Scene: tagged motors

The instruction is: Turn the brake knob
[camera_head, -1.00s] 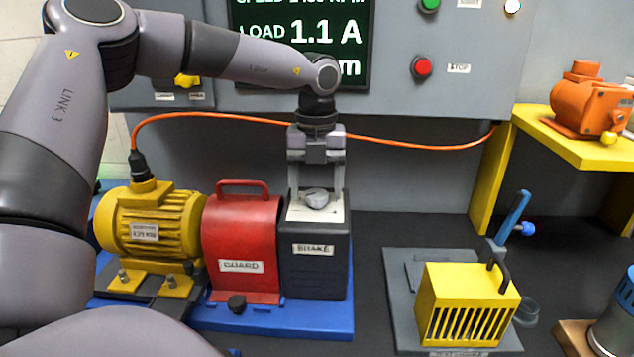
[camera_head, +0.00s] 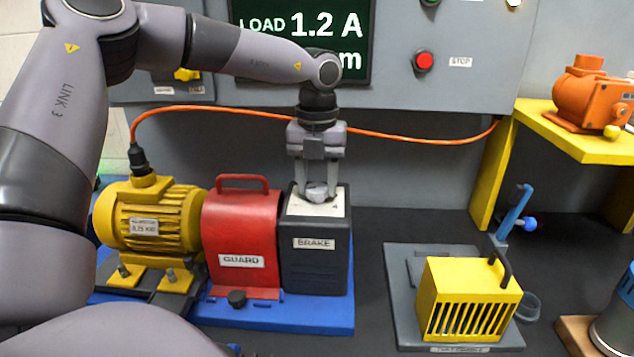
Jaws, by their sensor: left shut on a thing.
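The brake (camera_head: 318,265) is a dark box labelled BRAKE, with a white plate on top, on the blue base right of the red guard. Its grey knob (camera_head: 317,190) sits on the white plate. My left gripper (camera_head: 317,191) points straight down from above, with its two fingers shut on the knob from either side. The fingers partly cover the knob. The display (camera_head: 300,42) behind reads LOAD 1.2 A, with its upper and lower lines cut off or hidden by my arm. My right gripper is not in view.
The red guard (camera_head: 241,228) and a yellow motor (camera_head: 150,222) stand left of the brake. An orange cable (camera_head: 420,141) runs behind my gripper. A yellow slatted box (camera_head: 468,298) stands on a grey plate at right. An orange motor (camera_head: 590,95) sits on a yellow stand.

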